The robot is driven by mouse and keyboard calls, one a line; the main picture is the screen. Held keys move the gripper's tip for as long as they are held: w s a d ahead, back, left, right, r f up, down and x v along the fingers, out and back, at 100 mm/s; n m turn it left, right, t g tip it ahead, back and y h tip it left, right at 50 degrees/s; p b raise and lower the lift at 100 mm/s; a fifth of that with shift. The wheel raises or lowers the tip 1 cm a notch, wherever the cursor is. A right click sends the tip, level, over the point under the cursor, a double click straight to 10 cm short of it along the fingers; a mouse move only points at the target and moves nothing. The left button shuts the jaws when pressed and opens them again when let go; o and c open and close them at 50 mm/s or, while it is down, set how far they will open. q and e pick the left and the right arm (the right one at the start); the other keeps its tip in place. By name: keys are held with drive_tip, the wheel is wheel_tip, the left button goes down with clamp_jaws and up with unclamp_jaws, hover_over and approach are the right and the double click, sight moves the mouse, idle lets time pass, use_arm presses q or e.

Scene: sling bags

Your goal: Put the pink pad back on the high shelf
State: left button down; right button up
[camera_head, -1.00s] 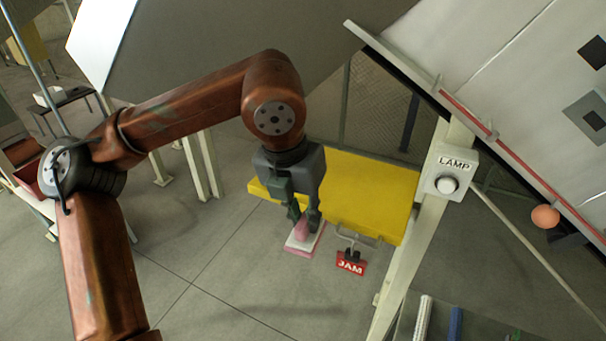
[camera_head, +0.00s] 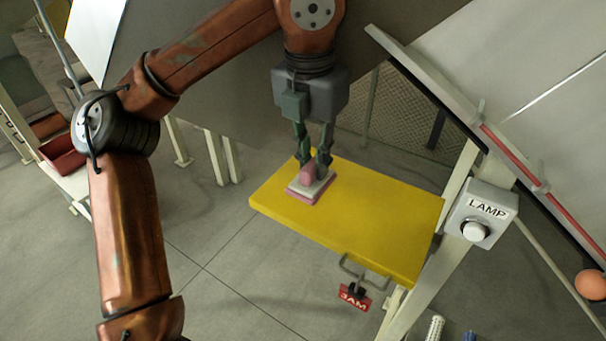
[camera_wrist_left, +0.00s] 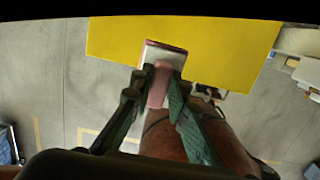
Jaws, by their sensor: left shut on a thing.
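The pink pad (camera_head: 306,190) has a pale top plate and a pink knob. My left gripper (camera_head: 313,167) points down and is shut on the knob. In the head view the pad appears over the back left part of the yellow shelf (camera_head: 375,225); I cannot tell whether it touches the surface. In the left wrist view the pad (camera_wrist_left: 166,52) shows between the fingertips (camera_wrist_left: 158,82), with the yellow shelf (camera_wrist_left: 235,50) behind it. My right gripper is in neither view.
A grey box labelled LAMP (camera_head: 482,214) with a white button is on the post right of the shelf. A red JAM tag (camera_head: 354,297) hangs at the shelf's front edge. A large slanted panel (camera_head: 540,90) stands at the right. The rest of the shelf top is clear.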

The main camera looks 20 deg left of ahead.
sight(312, 160)
use_arm(q)
drive_tip(key=w+f, duration=0.1)
drive_tip(key=w+a+f, duration=0.2)
drive_tip(key=w, duration=0.1)
drive_tip(key=shift+f, duration=0.3)
drive_tip(key=shift+w+a+f, duration=0.3)
drive_tip(key=shift+a+f, duration=0.1)
drive_tip(key=shift+f, duration=0.2)
drive_tip(key=shift+w+a+f, duration=0.3)
drive_tip(key=shift+a+f, duration=0.05)
drive_tip(key=shift+f, duration=0.25)
drive_tip(key=shift+a+f, duration=0.15)
drive_tip(key=shift+w+f+p, duration=0.2)
drive_tip(key=shift+w+f, duration=0.05)
drive_tip(key=shift+f, duration=0.4)
drive_tip(key=shift+w+f+p, duration=0.2)
drive_tip(key=shift+f, duration=0.4)
drive_tip(key=shift+a+f, duration=0.1)
drive_tip(key=shift+f, duration=0.25)
drive_tip(key=shift+s+f, duration=0.2)
drive_tip(key=c, duration=2.3)
unclamp_jaws()
drive_tip(key=shift+w, duration=0.1)
drive_tip(key=o, duration=0.5)
drive_tip(key=shift+c, duration=0.2)
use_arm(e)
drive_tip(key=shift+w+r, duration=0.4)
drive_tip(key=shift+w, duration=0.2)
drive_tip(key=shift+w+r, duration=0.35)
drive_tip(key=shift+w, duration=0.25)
